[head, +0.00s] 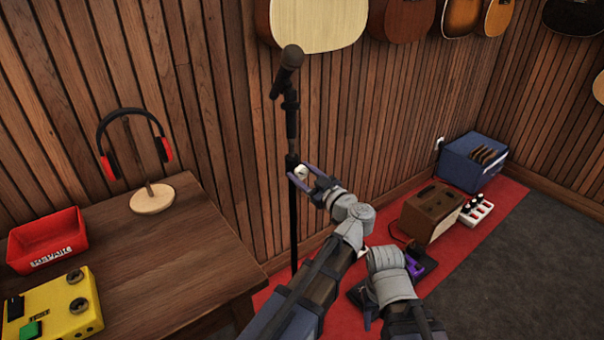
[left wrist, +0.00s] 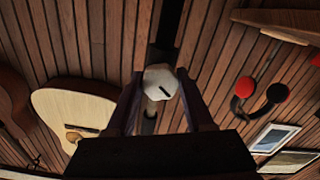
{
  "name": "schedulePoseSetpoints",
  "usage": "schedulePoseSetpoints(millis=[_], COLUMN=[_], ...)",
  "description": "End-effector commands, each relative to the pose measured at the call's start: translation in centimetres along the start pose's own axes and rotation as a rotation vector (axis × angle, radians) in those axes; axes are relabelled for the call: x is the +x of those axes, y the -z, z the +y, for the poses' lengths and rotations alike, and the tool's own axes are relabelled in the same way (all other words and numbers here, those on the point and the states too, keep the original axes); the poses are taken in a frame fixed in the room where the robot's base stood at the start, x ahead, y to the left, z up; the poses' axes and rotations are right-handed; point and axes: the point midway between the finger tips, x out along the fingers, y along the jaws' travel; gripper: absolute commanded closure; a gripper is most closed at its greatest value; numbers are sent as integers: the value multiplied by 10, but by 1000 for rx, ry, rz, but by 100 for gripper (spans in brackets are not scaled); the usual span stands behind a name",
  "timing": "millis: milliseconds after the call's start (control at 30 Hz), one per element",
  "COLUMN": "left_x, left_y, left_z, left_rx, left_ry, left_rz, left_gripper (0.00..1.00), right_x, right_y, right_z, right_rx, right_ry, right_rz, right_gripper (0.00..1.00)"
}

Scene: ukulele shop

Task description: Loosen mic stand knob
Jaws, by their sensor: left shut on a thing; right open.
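The black mic stand (head: 293,225) stands upright beside the table, with a microphone (head: 291,58) tilted at its top. A small whitish knob (head: 301,172) sits on the stand's clutch, partway up the pole. My left gripper (head: 304,178) is shut on the knob, one finger on each side. In the left wrist view, the knob (left wrist: 160,81) shows a dark slanted line on its face and sits between the fingertips, in front of the dark pole (left wrist: 168,28). My right gripper (head: 366,308) is low over the floor, away from the stand; its fingers are mostly hidden by its wrist.
A wooden table (head: 165,255) at left holds headphones on a stand (head: 152,198), a red bin (head: 47,241) and a yellow pedal (head: 55,308). A brown amp (head: 430,212), blue case (head: 472,163) and white pedal (head: 476,209) sit on the red rug. Guitars hang above.

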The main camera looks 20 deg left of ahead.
Motion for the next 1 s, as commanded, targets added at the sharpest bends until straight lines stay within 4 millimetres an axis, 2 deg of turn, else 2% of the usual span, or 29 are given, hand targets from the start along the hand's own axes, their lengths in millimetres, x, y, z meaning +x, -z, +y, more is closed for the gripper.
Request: schedulePoseSetpoints(millis=[33,200,300,600,867,900,1000], left_x=[0,0,0,0,0,0,0], left_y=[0,0,0,0,0,0,0], left_z=[0,0,0,0,-1,-1,0], left_rx=[0,0,0,-117,-125,-125,-125], left_ry=[0,1,1,1,1,1,1], left_rz=[0,0,0,0,0,0,0], left_gripper=[73,92,100,100,100,46,34], right_x=[0,0,0,0,0,0,0], right_y=[0,0,0,0,0,0,0], right_z=[0,0,0,0,0,0,0], right_rx=[0,0,0,0,0,0,0], right_ry=[0,0,0,0,0,0,0], right_rz=[0,0,0,0,0,0,0], right_gripper=[50,50,50,50,50,50,50])
